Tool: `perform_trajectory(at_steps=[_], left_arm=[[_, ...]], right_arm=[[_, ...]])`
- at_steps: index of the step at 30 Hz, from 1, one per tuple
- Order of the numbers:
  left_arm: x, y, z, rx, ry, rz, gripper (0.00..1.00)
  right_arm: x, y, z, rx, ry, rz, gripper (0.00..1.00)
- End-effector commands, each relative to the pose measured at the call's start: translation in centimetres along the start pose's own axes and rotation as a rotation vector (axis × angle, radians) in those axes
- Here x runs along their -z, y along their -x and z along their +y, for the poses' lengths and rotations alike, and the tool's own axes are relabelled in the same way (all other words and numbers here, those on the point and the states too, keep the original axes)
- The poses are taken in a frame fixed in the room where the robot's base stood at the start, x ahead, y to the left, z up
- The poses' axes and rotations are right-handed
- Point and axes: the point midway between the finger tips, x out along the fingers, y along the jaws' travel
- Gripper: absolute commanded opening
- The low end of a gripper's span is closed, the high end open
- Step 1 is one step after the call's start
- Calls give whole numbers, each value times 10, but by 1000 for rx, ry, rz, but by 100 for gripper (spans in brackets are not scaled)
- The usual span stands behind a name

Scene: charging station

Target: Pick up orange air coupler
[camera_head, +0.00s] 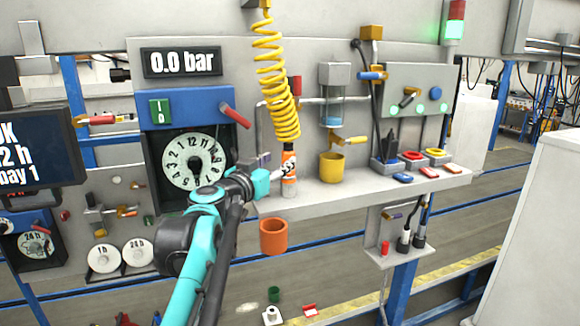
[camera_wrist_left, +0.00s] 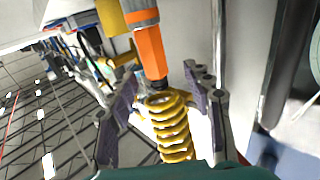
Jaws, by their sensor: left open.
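The orange air coupler (camera_head: 289,165) hangs upright at the lower end of a yellow coiled hose (camera_head: 275,75), just above the grey shelf, with a pale band around it. In the left wrist view the orange coupler (camera_wrist_left: 151,55) is at the top centre and the hose coils (camera_wrist_left: 168,128) run below it. My left gripper (camera_head: 272,175) reaches in from the lower left beside the coupler. In the wrist view its open fingers (camera_wrist_left: 162,92) stand on either side of the joint between coupler and hose, with gaps on both sides. My right gripper is not in view.
The shelf (camera_head: 335,195) holds a yellow cup (camera_head: 332,167) and coloured fittings to the right. An orange cup (camera_head: 273,237) hangs below the shelf's left end. A dial panel (camera_head: 190,160) stands behind my left arm. A white cabinet (camera_head: 540,230) stands at right.

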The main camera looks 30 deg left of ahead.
Motion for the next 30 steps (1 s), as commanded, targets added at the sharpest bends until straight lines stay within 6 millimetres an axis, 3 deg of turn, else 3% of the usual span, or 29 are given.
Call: perform_trajectory(at_steps=[9,18,24,30], left_arm=[[3,-45,8,-2,0,0,51],[1,-50,7,0,0,0,51],[1,-50,7,0,0,-1,0],[1,-50,8,-1,0,-1,0]], right_arm=[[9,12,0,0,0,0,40],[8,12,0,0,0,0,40],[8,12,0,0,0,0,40],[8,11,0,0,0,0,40]])
